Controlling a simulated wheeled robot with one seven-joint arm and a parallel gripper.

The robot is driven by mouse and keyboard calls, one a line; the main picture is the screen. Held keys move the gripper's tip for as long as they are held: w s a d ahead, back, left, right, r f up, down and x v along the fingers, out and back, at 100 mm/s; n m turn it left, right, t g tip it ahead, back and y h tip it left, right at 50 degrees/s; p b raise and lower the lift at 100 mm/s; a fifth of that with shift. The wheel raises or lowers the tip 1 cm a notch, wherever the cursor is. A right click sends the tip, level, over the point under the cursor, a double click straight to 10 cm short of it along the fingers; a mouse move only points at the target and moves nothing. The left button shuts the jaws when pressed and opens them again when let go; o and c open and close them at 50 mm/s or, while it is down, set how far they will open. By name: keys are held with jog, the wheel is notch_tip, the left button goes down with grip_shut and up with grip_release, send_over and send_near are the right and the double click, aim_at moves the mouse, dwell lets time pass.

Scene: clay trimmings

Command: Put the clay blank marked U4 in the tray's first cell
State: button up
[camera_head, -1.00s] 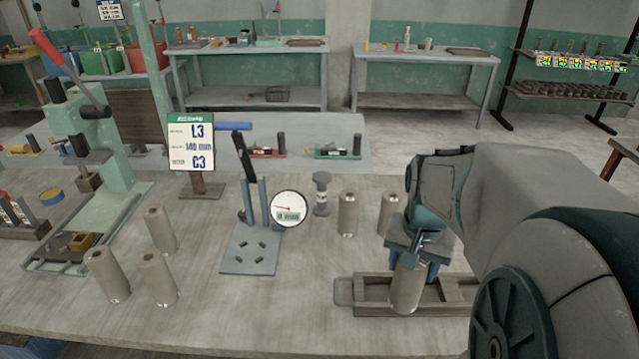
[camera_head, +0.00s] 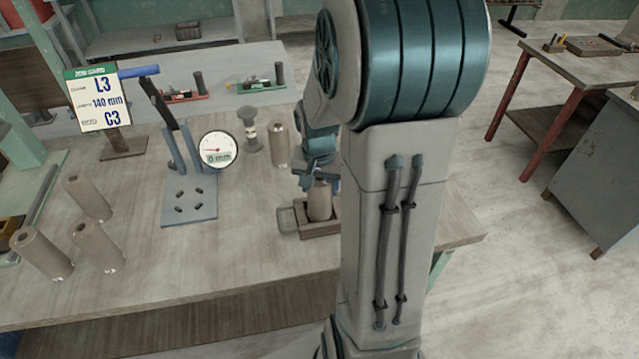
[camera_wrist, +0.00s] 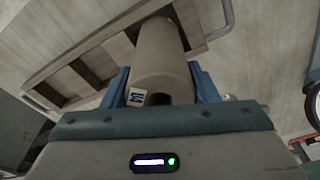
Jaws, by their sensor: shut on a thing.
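My gripper (camera_head: 319,176) is shut on a grey-brown clay cylinder (camera_head: 320,203), held roughly upright at the tray's left, handled end. The wooden tray (camera_head: 322,233) is partly hidden behind my arm. In the wrist view the held blank (camera_wrist: 163,55) sits between both fingers of my gripper (camera_wrist: 162,90); a small blue-and-white mark shows at its near end, but I cannot read it as U4. Its far end overlaps the tray (camera_wrist: 75,55) near the wire handle. It appears to be within the end cell's walls; whether it touches the bottom is unclear.
Three blanks (camera_head: 98,248) stand at the left, and another (camera_head: 279,146) stands behind the tray. A gauge stand (camera_head: 190,198) with a dial (camera_head: 217,149) and a job card (camera_head: 98,100) reading L3, 140 mm, C3 are left of the tray. Bare tabletop lies in front.

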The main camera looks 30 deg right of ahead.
jog(key=shift+f, duration=0.25)
jog(key=shift+f, duration=0.15)
jog(key=o, duration=1.5)
